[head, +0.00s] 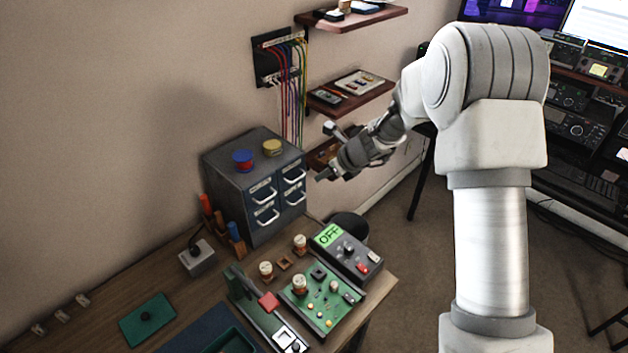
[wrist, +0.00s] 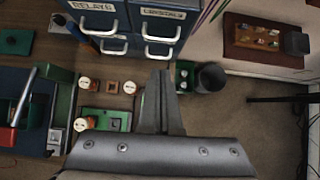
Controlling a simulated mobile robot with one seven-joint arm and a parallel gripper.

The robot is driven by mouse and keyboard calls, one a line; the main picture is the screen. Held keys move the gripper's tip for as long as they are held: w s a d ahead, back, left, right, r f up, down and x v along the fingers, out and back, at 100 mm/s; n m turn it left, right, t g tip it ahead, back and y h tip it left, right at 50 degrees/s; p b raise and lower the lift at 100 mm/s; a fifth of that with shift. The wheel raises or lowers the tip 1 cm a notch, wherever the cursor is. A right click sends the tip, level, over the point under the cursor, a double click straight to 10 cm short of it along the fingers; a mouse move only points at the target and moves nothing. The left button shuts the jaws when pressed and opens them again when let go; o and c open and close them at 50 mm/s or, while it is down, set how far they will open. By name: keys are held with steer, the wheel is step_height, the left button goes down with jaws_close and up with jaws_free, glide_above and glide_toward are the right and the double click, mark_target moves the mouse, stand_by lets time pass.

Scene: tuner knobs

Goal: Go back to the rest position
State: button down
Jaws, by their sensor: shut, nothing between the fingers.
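My gripper (head: 322,176) is raised in the air to the right of the grey drawer cabinet (head: 222,170), above the bench's right end. In the wrist view the fingers of my gripper (wrist: 161,76) are together with nothing between them. The bench and its parts lie below and apart from it. White-topped knobs stand on the bench: one at the left (head: 266,268), one farther back (head: 300,241), and one on the green circuit board (head: 327,312). The dark tuner box (head: 350,254) has a green display reading OFF.
The wooden bench (head: 150,285) also carries a green mat (head: 147,320) and a grey block (head: 196,258). Wall shelves (head: 352,88) and coloured cables (head: 290,90) are behind my gripper. A black bin (wrist: 211,77) stands beside the bench. Open floor (head: 400,270) lies right of the bench.

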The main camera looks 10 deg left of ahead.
steer(key=s+d+r+n+h, duration=0.1)
steer(key=s+d+r+n, duration=0.4)
steer(key=s+r+n, duration=0.3)
steer(key=s+d+r+n+h, duration=0.1)
steer(key=s+d+r+n, duration=0.35)
steer(key=s+r, duration=0.55)
steer(key=s+d+r+n+h, duration=0.1)
steer(key=s+d+n+h, duration=0.1)
steer(key=s+d+n, duration=0.3)
steer(key=s+d+r+n+t+h+b, duration=0.1)
steer(key=s+d+n, duration=0.4)
steer(key=s, duration=0.6)
steer(key=n+h, duration=0.1)
steer(key=n, duration=0.1)
steer(key=shift+s+d+r+n, duration=0.2)
steer(key=shift+s+d+n, duration=0.05)
steer(key=shift+d+n, duration=0.1)
steer(key=shift+a, duration=0.2)
